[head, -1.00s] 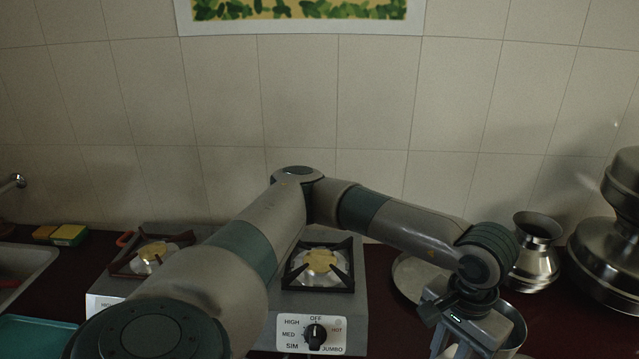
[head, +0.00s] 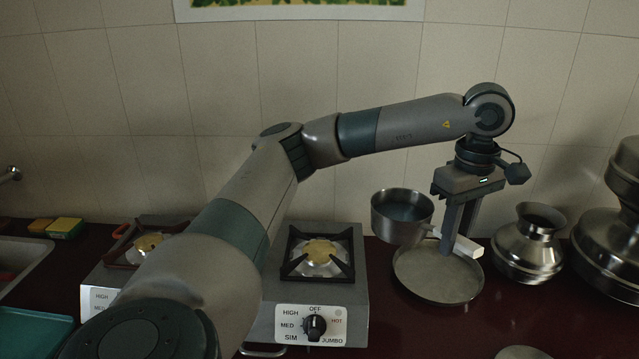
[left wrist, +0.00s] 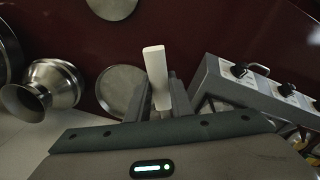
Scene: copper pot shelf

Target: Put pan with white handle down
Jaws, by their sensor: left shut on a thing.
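The pan with the white handle is a small deep steel pan (head: 402,217). My left gripper (head: 453,247) points down and is shut on its white handle (head: 467,246). The pan hangs to the left of the fingers and looks raised above the counter, in front of the wall. In the left wrist view the white handle (left wrist: 155,64) sticks up between the fingers (left wrist: 154,100); the pan's bowl is hidden there. My right gripper is in neither view.
A flat round steel pan or plate (head: 437,283) lies below the held pan. A steel pot (head: 528,250) and stacked vessels (head: 610,245) stand right. A two-burner stove (head: 318,290) is left. A pale disc (head: 520,352) lies in front. Dark counter (head: 395,335) is clear between.

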